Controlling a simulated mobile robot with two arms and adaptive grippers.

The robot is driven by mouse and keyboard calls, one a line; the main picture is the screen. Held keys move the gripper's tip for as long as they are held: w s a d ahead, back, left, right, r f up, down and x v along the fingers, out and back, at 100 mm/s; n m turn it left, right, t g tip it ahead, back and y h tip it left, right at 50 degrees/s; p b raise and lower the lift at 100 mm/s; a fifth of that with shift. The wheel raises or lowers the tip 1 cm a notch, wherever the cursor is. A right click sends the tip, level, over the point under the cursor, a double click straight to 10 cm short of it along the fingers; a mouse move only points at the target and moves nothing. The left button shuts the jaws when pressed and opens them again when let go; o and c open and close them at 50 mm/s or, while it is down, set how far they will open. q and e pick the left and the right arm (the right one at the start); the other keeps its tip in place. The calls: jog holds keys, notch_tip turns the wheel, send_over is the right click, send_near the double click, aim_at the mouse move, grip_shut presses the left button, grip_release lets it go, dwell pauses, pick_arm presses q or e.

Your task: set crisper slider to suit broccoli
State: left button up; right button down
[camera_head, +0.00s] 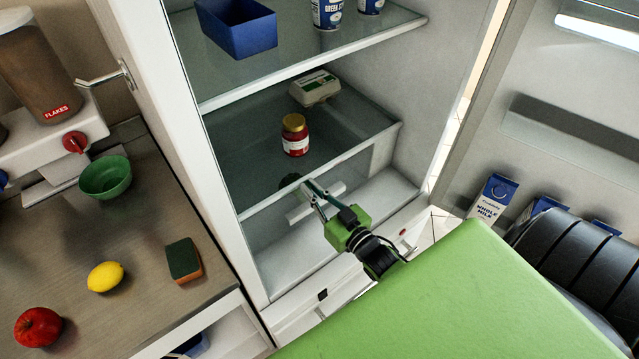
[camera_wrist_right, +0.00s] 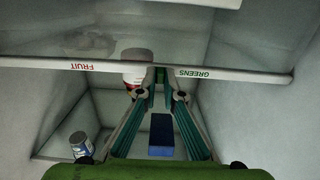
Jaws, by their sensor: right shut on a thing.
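A white rail (camera_wrist_right: 240,77) crosses the right wrist view, with the red word FRUIT (camera_wrist_right: 84,66) left and the green word GREENS (camera_wrist_right: 193,73) right. My right gripper (camera_wrist_right: 163,78) is shut at the rail between the words, closer to GREENS; it also shows in the head view (camera_head: 314,190), at the front of the crisper. The small slider knob between its fingertips is mostly hidden. A dark green lump (camera_head: 288,180), maybe broccoli, shows dimly under the glass shelf. My left gripper is not in view.
A red jar (camera_head: 295,136) and an egg carton (camera_head: 314,88) stand on the glass shelf above the crisper. A blue bin (camera_head: 237,27) is on the upper shelf. The open fridge door (camera_head: 560,90) holds milk cartons (camera_head: 493,200). A counter (camera_head: 140,230) is at left.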

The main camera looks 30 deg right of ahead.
jog(key=c, duration=2.2)
grip_release()
jog(key=shift+a, duration=0.25)
jog(key=shift+o, duration=0.2)
jog(key=shift+a+r, duration=0.1)
jog(key=s+d, duration=0.1)
jog(key=s, duration=1.1)
